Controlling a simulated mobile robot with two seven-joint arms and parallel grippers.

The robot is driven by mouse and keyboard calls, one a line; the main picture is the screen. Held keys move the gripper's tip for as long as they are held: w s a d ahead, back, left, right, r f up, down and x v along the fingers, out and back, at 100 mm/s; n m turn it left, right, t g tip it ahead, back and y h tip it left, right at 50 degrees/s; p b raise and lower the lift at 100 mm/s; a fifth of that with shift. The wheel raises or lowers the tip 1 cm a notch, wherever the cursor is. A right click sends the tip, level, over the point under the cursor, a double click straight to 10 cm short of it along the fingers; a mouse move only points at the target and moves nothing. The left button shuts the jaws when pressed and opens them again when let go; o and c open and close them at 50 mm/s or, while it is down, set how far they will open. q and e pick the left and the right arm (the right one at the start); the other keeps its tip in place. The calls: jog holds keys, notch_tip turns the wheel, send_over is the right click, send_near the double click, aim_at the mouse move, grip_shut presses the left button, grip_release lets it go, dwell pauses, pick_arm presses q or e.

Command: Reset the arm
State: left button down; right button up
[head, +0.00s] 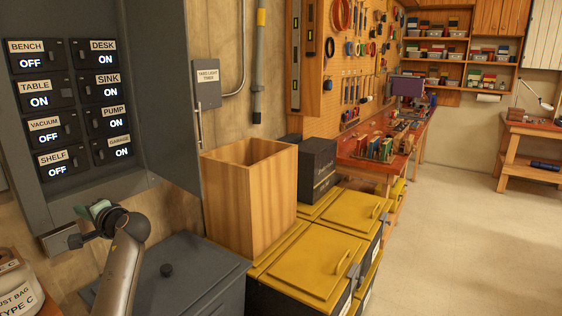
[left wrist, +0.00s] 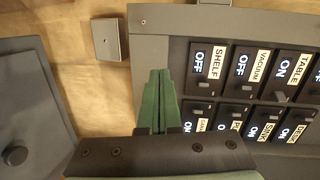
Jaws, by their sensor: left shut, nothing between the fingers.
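My left gripper (head: 100,210) is at the lower left of the head view, just below the grey breaker panel (head: 110,186). Its green fingers (left wrist: 158,75) are shut and empty in the left wrist view, beside the panel's edge near the SHELF switch (left wrist: 205,87). The left column of switches reads BENCH OFF, TABLE ON, VACUUM OFF and SHELF OFF. The right column reads DESK, SINK and PUMP ON, and a bottom switch (head: 112,151), perhaps GARAGE, ON. The panel door (head: 166,90) stands open to the right. My right gripper is not in view.
A grey lidded bin (head: 205,275) stands below the panel. A jug labelled TYPE C (head: 15,285) is at the lower left. The floor (head: 450,220) at right is clear.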

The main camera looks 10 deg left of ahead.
pick_arm(q)
jog(key=s+d+f+h, duration=0.3)
jog(key=s+d+f, duration=0.25)
jog(key=f, duration=0.25)
jog(key=s+d+f+t+h, duration=0.1)
jog(key=s+d+f+h, duration=0.1)
jog(key=s+d+f, duration=0.35)
jog(key=s+d+f+h, duration=0.3)
jog(key=d+f, duration=0.3)
jog(key=f, duration=0.5)
jog(key=s+d+f+g+h, duration=0.35)
jog(key=s+d+h, duration=0.45)
jog(key=s+d, duration=1.25)
jog(key=w+d+f+t+h, duration=0.1)
jog(key=f+t, duration=0.2)
jog(key=f, duration=0.3)
jog(key=w+d+f+t+h, duration=0.1)
jog(key=w+f+t, duration=0.1)
jog(key=f, duration=0.4)
jog(key=shift+w+n+t, duration=0.3)
jog(key=shift+t, duration=0.35)
jog(key=shift+w+d, duration=0.1)
jog(key=shift+d, duration=0.05)
